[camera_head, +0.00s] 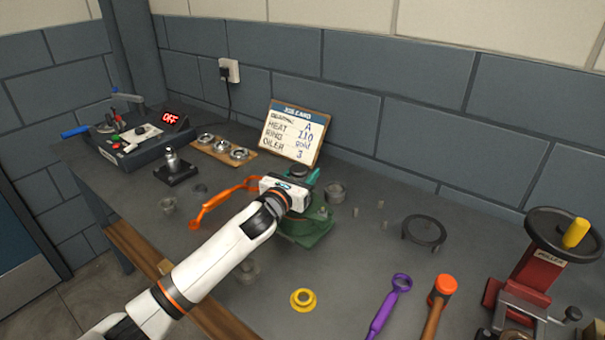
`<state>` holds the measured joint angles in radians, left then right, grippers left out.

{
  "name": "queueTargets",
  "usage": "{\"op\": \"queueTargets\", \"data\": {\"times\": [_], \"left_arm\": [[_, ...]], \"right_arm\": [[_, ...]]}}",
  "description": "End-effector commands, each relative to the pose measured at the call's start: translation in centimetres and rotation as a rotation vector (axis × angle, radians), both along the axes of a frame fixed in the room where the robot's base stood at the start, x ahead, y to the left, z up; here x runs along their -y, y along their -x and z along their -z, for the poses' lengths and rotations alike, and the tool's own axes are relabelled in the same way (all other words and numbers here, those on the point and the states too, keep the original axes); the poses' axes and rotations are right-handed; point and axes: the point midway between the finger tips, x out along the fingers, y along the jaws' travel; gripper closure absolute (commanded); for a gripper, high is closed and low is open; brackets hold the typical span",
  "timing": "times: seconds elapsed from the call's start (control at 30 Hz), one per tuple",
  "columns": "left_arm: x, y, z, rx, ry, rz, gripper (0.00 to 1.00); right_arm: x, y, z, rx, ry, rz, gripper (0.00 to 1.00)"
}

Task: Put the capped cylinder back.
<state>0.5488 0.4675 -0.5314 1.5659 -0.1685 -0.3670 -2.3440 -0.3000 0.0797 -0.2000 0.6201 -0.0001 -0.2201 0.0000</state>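My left gripper (287,190) reaches in from the lower left to the green fixture (307,232) in the middle of the bench. Its white body hides its fingertips and part of the fixture, so I cannot tell whether it holds anything. A short grey cylinder (336,192) stands right of the fixture. A metal piece with a narrow top (171,159) stands on a black base at the left. I cannot tell which of these is the capped cylinder. My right gripper is out of view.
An orange wrench (219,203) lies left of the gripper. A job card (295,133) stands behind. A yellow ring (303,300), purple wrench (388,306), orange mallet (438,300) and red puller (537,262) are in front and right. Small pegs and a dark ring (424,231) lie between.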

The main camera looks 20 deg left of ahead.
Motion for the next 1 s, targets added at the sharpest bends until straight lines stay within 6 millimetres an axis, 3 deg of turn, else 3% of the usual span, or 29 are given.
{"op": "queueTargets", "data": {"times": [0.1, 0.5, 1.0], "left_arm": [[0.0, 0.0, 0.0, -0.001, 0.0, 0.0, 0.42], [0.0, 0.0, 0.4, -0.001, 0.001, 0.0, 0.42], [-1.8, 9.4, 0.0, -0.002, -0.005, 0.0, 0.42]], "right_arm": [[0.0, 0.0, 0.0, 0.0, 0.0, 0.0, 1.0], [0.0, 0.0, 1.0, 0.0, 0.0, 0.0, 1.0], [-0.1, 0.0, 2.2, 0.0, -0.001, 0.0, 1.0]]}}
